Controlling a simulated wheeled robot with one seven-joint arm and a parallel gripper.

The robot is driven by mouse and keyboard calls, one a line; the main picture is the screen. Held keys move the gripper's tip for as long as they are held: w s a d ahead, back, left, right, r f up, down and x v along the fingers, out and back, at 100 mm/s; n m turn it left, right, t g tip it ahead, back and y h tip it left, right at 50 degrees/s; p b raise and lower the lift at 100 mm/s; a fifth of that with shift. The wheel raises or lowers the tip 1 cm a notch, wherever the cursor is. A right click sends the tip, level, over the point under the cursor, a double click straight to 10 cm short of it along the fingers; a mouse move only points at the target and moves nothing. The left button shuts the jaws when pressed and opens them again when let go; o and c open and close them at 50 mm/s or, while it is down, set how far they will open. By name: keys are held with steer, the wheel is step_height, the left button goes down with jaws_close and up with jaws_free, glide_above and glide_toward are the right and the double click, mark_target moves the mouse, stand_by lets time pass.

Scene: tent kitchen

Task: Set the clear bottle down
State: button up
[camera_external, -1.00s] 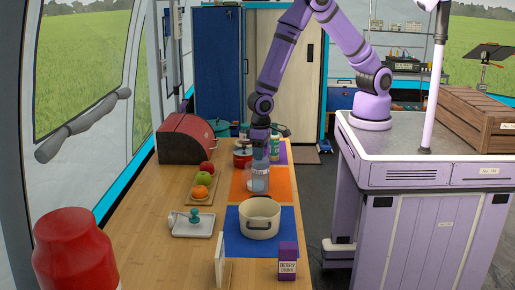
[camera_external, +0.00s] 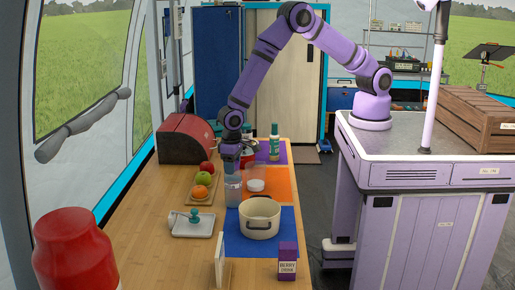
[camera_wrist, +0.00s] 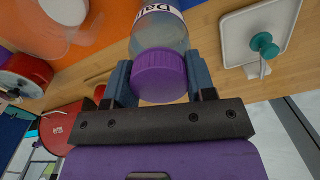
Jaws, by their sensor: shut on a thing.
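The clear bottle (camera_external: 233,191) is upright in the external view, just left of the orange mat (camera_external: 283,180), over the bare wooden counter. Its purple cap (camera_wrist: 162,76) and part of its label show in the wrist view. My gripper (camera_wrist: 160,84) is shut on the bottle at the cap end, with one blue-grey finger on each side. In the external view my gripper (camera_external: 232,170) is above the bottle. I cannot tell whether the bottle's base touches the counter.
A white round item (camera_external: 255,185) sits on the orange mat. A cream pot (camera_external: 260,217) stands on the blue mat (camera_external: 289,217). The fruit board (camera_external: 199,198) and white tray (camera_external: 193,228) lie left of the bottle. A red pot (camera_wrist: 20,82) is nearby.

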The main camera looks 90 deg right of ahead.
steer(key=shift+f, duration=0.1)
steer(key=o, duration=1.4)
step_height(320, 180, up, 12)
steer(key=shift+r, duration=0.15)
